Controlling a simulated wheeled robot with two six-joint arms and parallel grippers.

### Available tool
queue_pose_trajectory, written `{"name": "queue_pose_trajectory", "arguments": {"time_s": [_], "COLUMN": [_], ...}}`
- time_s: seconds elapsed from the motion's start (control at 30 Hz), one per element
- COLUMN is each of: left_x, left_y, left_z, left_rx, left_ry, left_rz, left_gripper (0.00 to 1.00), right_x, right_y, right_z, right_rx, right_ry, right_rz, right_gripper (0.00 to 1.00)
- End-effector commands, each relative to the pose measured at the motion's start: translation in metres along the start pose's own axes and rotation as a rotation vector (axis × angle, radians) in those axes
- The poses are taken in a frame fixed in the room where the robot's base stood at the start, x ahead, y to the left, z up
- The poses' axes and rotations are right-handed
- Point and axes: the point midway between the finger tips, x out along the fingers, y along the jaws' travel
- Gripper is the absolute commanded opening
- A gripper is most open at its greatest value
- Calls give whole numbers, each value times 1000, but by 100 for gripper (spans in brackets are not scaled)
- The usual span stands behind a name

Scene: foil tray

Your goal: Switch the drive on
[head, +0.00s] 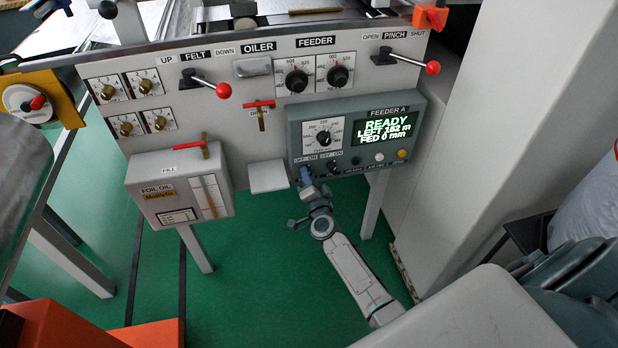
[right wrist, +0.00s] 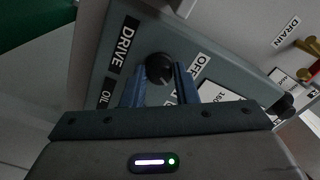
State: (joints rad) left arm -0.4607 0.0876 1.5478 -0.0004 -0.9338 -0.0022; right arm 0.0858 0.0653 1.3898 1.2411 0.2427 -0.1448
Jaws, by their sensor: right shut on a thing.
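The drive knob (right wrist: 159,68) is a round black knob on the face of the feeder panel (head: 296,135), beside the DRIVE label (right wrist: 126,44) and an OFF label (right wrist: 199,66). My right gripper (head: 305,177) is at the panel's lower left. In the right wrist view its blue fingers (right wrist: 160,80) are shut on the knob, one on each side. Which way the knob points cannot be told. In the head view the gripper hides it. The display (head: 383,129) reads READY, LEFT 162 m, FED 0 mm. My left gripper is not in view.
A second black knob (head: 332,167) sits close to the right of my gripper. White (head: 379,157) and amber (head: 402,154) buttons lie farther right. Left are a grey ledge (head: 268,177) and the foil oil box (head: 180,188). Green floor (head: 255,270) is open below.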

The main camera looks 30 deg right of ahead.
Motion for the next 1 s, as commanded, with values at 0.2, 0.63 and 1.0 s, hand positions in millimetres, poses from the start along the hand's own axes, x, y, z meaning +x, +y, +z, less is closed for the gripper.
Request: {"name": "queue_pose_trajectory", "arguments": {"time_s": [0.2, 0.63, 1.0], "left_x": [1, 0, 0], "left_y": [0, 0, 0], "left_z": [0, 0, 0], "left_rx": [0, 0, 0], "left_ry": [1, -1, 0], "left_rz": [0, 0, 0], "left_gripper": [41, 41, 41], "right_x": [0, 0, -1], "right_y": [1, 1, 0], "right_z": [0, 0, 0], "right_rx": [37, 43, 42], "right_ry": [-1, -1, 0], "right_rz": [1, 1, 1], "right_gripper": [4, 30, 48]}}
